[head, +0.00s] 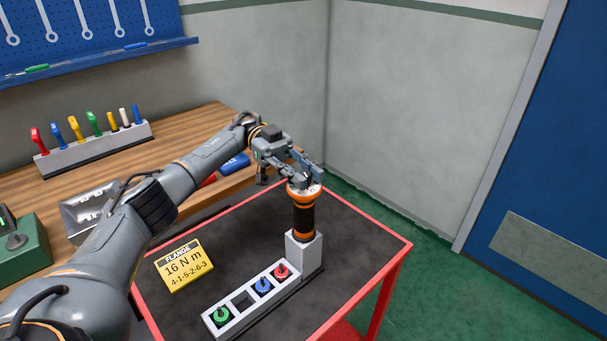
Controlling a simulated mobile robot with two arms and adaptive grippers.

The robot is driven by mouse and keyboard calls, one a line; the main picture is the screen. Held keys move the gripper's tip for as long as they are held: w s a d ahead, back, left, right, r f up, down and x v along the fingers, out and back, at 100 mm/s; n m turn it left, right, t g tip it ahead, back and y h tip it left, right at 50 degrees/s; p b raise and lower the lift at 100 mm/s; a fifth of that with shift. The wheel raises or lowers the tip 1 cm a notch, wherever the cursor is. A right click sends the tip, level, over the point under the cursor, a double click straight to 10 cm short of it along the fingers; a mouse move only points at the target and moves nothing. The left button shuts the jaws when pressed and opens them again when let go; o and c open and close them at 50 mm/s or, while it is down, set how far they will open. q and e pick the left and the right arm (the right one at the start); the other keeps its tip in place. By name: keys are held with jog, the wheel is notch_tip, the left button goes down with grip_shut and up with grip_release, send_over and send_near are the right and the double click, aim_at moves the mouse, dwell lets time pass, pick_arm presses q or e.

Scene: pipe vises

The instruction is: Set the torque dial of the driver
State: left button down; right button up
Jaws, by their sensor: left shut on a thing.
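The driver (304,217) stands upright in a grey holder (304,253) on the dark top of a red-framed cart. Its body is orange and black, with a pale dial (303,190) at the top. My left gripper (302,178) reaches over it from the left and is shut on the dial, covering part of it. The dial's markings are too small to read. A yellow card (184,266) on the cart reads FLANGE, 16 N m, 4-1-5-2-6-3. My right gripper is not in view.
A grey rack (237,325) before the driver holds green (221,314), blue (263,285) and red (281,271) pieces and one empty slot. A wooden bench (185,127) with a tool rack (95,149) is behind left. The cart's right side (355,246) is clear.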

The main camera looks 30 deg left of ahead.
aim_at(304, 172)
pick_arm(q)
jog(key=shift+f, duration=0.1)
jog(key=c, duration=1.1)
grip_release()
notch_tip(304, 172, up, 10)
jog(key=shift+r, duration=0.1)
